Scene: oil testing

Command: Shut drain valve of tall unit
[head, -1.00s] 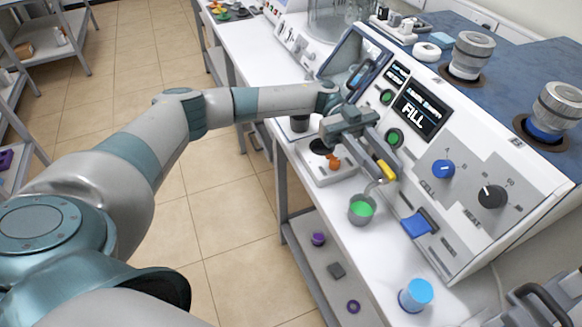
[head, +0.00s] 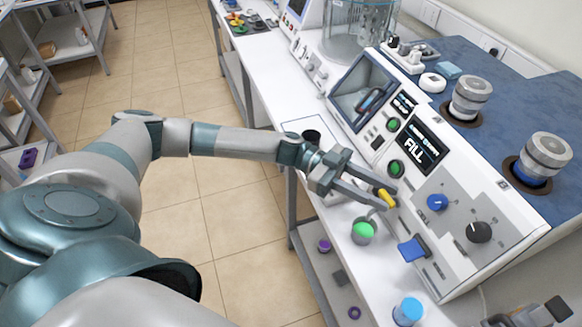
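The tall unit (head: 455,190) is the white console with a display reading FILL. Its drain valve has a yellow handle (head: 386,198) low on the front, above a grey cup (head: 364,232) with green contents. My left gripper (head: 388,198) reaches in from the left at the front panel. Its two grey fingers are apart, with the yellow handle between or just in front of their tips. Contact with the handle cannot be made out. The spout under the handle is partly hidden by the fingers.
A blue lever or tray (head: 411,248) juts from the panel to the right of the cup. A blue-topped container (head: 408,311) stands at the bench's front. A dark round vessel (head: 312,137) stands behind my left wrist. The aisle floor (head: 235,230) is clear.

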